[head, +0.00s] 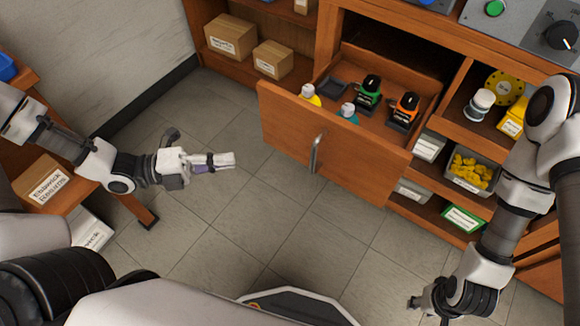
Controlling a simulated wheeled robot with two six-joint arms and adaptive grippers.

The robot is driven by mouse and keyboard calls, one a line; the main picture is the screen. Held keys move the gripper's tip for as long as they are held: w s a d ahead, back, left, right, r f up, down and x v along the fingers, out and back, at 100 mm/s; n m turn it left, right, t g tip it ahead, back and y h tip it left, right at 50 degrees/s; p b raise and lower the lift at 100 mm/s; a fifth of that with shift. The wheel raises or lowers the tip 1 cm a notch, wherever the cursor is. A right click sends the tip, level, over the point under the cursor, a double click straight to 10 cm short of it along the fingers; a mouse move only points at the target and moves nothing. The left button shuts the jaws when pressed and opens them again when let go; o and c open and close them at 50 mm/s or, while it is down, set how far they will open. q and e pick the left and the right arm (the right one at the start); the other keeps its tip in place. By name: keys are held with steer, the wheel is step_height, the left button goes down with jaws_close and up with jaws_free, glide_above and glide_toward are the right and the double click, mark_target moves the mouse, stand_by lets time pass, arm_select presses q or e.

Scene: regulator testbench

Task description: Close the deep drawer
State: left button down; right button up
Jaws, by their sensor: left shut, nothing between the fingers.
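The deep drawer (285,125) is pulled out of the wooden bench, with its front panel and vertical metal handle (317,153) facing me. Inside are a green-and-black device (368,94), an orange-and-black device (404,110), a yellow bottle (311,97), a teal bottle (348,112) and a dark tray (332,87). My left gripper (228,160) is shut and empty, left of the drawer front and apart from the handle. My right gripper (420,304) is low at the bottom right, away from the drawer; its fingers are too unclear to read.
Cardboard boxes (231,36) sit on a shelf left of the drawer. Open shelves on the right hold a bin of yellow parts (472,170) and a white jar (480,104). A wooden table (135,196) stands at left. The tiled floor (225,215) before the drawer is clear.

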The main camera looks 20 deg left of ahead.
arm_select(q)
steer(key=f, duration=0.2)
steer(key=b, duration=0.6)
glide_toward(298, 139)
steer(key=s+d, duration=0.1)
steer(key=d, duration=0.4)
steer(key=w, duration=0.2)
steer(key=shift+w+d+f, duration=0.1)
steer(key=shift+w+d, duration=0.15)
steer(key=shift+w, duration=0.05)
steer(key=shift+w+d, duration=0.1)
steer(key=shift+w, duration=0.4)
arm_select(e)
step_height(298, 139, down, 8)
steer(key=shift+r, duration=0.15)
arm_select(q)
steer(key=shift+w, duration=0.1)
